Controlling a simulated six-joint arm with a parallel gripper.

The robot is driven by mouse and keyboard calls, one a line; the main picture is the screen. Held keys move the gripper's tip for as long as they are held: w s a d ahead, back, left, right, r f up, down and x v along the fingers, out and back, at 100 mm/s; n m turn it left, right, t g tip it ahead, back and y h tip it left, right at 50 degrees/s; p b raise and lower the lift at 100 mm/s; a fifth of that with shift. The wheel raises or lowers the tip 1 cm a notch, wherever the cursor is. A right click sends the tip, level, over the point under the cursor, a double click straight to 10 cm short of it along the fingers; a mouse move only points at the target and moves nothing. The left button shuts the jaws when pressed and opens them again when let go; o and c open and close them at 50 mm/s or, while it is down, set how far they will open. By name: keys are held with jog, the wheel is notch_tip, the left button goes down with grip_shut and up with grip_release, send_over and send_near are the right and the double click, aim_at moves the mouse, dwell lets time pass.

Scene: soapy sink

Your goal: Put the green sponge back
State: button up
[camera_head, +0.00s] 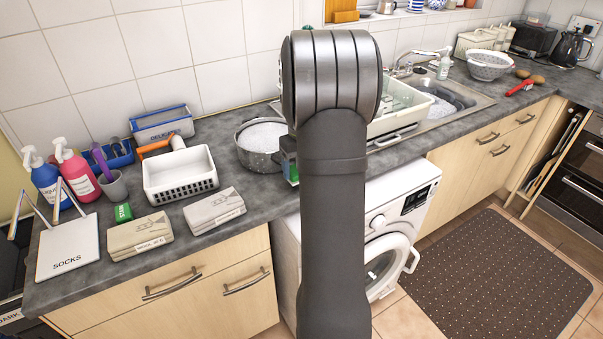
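A small green block with pale marks (124,212) lies on the counter at the left, in front of the grey cup; I cannot tell whether it is the sponge or a label. Another green patch (291,173) shows at the left edge of my arm, below a dark part, over the counter's front edge. It may be the green sponge, but most of it is hidden. My arm fills the middle of the view and hides my gripper's fingertips, so I cannot tell whether the gripper is open or shut.
A white basket (180,188), a metal pot of suds (250,160), a grey cup (113,190), soap bottles (76,173), two pale boxes (140,235) and a SOCKS box (68,248) crowd the left counter. A dish rack (398,127) and sink (470,104) lie right of my arm.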

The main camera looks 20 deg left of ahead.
jog(key=shift+f, duration=1.4)
jog(key=shift+f, duration=0.1)
jog(key=o, duration=0.9)
notch_tip(320, 180, up, 12)
jog(key=shift+r, duration=0.1)
notch_tip(320, 180, down, 13)
jog(key=shift+r, duration=2.4)
